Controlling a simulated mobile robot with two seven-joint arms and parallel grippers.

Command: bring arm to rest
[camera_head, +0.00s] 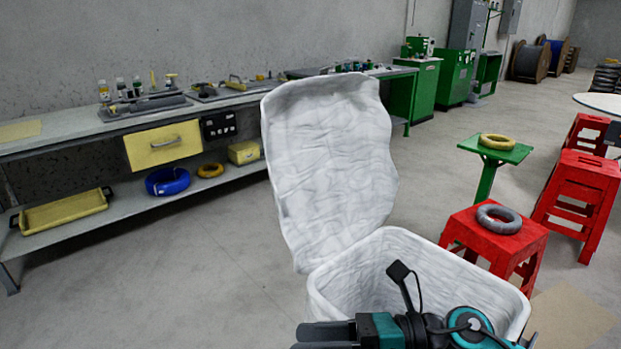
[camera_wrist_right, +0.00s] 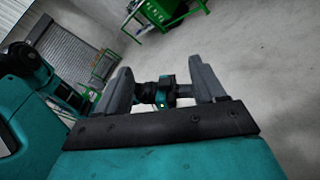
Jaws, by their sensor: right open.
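The blue cable (camera_head: 167,181) lies coiled on the lower shelf of the workbench at the left of the head view. My right gripper (camera_head: 318,335) is at the bottom edge of the head view, pointing left, in front of a white open-lidded container and far from the cable. In the right wrist view my right gripper (camera_wrist_right: 160,82) has its two fingers apart, with nothing held between them. A black and teal part shows beyond the gap. My left gripper is not seen.
The white container (camera_head: 465,270) stands close ahead, its lid (camera_head: 330,160) raised. A workbench (camera_head: 60,142) runs along the left wall. Red stools (camera_head: 500,235) and a small green table (camera_head: 497,150) stand at the right. The floor (camera_head: 190,270) at left is clear.

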